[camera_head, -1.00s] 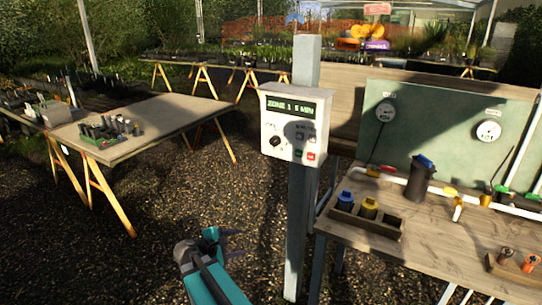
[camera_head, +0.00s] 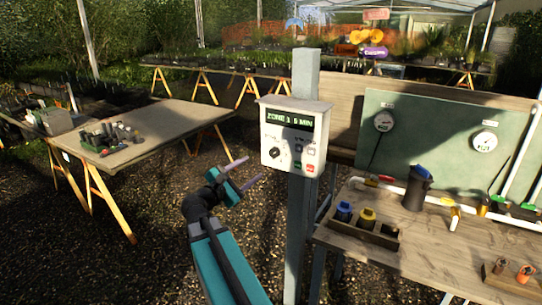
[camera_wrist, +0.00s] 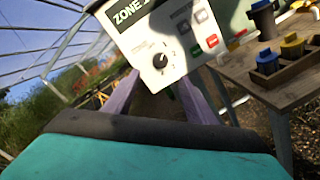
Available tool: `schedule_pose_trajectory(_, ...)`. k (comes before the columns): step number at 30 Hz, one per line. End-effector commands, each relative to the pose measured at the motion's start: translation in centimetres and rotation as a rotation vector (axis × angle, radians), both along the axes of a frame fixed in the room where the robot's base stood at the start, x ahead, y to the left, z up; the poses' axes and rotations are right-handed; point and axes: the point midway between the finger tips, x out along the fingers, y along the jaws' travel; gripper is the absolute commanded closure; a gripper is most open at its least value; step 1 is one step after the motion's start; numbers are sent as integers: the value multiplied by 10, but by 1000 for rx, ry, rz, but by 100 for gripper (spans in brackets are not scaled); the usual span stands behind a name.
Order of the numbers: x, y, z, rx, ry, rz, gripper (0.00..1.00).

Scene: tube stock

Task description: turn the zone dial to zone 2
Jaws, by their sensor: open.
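The white control box (camera_head: 291,140) is mounted on a grey post. Its green display (camera_head: 291,119) reads "ZONE 1 5 MIN". The black zone dial (camera_head: 274,153) is at the lower left of the box's face, and it also shows in the wrist view (camera_wrist: 160,60). My gripper (camera_head: 243,172) is open and empty, below and to the left of the box, its two fingers pointing toward the post. In the wrist view my gripper (camera_wrist: 160,92) has its fingers spread, with the dial above and between them and apart from them.
A red button (camera_head: 310,168) and other small buttons sit right of the dial. A wooden bench (camera_head: 420,240) with a tray of blue and yellow-capped parts (camera_head: 367,215) stands at right. A table (camera_head: 165,130) stands at left. Gravel between them is open.

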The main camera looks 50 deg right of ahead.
Motion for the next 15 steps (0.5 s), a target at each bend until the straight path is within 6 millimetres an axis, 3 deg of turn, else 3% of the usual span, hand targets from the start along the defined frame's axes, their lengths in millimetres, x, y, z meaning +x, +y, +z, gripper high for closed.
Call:
schedule_pose_trajectory(8,1,-6,0,1,0,-1,49)
schedule_pose_trajectory(15,6,-29,1,2,0,-2,49)
